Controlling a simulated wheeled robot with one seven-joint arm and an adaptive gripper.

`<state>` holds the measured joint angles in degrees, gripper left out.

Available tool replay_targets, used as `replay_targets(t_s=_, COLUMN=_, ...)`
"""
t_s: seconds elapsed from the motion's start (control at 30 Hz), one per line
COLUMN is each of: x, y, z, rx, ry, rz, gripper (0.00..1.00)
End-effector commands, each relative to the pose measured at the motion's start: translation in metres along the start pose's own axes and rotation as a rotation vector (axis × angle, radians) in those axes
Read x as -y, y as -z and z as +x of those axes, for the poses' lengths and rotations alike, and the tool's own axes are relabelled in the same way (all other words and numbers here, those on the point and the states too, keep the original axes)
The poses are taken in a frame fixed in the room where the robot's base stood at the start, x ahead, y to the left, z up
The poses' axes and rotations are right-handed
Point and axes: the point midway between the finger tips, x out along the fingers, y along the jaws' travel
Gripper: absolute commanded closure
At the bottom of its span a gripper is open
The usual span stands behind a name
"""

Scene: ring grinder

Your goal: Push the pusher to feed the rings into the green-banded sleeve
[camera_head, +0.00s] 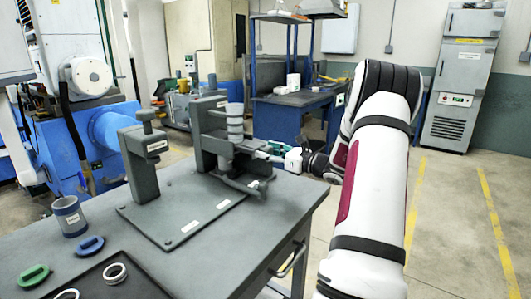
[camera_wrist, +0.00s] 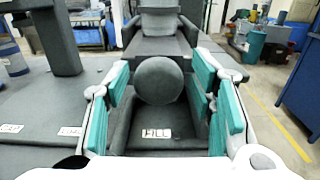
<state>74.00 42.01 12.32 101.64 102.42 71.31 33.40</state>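In the wrist view, a round grey knob (camera_wrist: 160,80), apparently the pusher's end, sits between the teal pads of my gripper (camera_wrist: 162,92). The pads are spread wide, with gaps on both sides of the knob. In the head view my gripper (camera_head: 272,149) reaches in from the right beside the grey fixture (camera_head: 207,135). A pale grey cylinder (camera_head: 235,120) stands upright on the fixture. I cannot make out a green band on it, and no rings show inside it. The pusher is largely hidden by my gripper in the head view.
A grey cup (camera_head: 70,215) with a bluish band, a blue part (camera_head: 89,245), a green part (camera_head: 34,275) and a white ring (camera_head: 115,272) are at the table's left. A grey post (camera_head: 139,160) stands left of the fixture.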

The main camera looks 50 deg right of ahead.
Motion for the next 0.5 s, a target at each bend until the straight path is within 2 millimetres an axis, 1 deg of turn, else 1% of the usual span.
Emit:
replay_targets(t_s=0.23, x=0.000, y=0.000, z=-0.003, rx=-0.001, ry=-0.001, rz=0.001, gripper=0.50)
replay_targets(t_s=0.5, x=0.000, y=0.000, z=-0.018, rx=-0.001, ry=-0.001, rz=0.002, gripper=0.50)
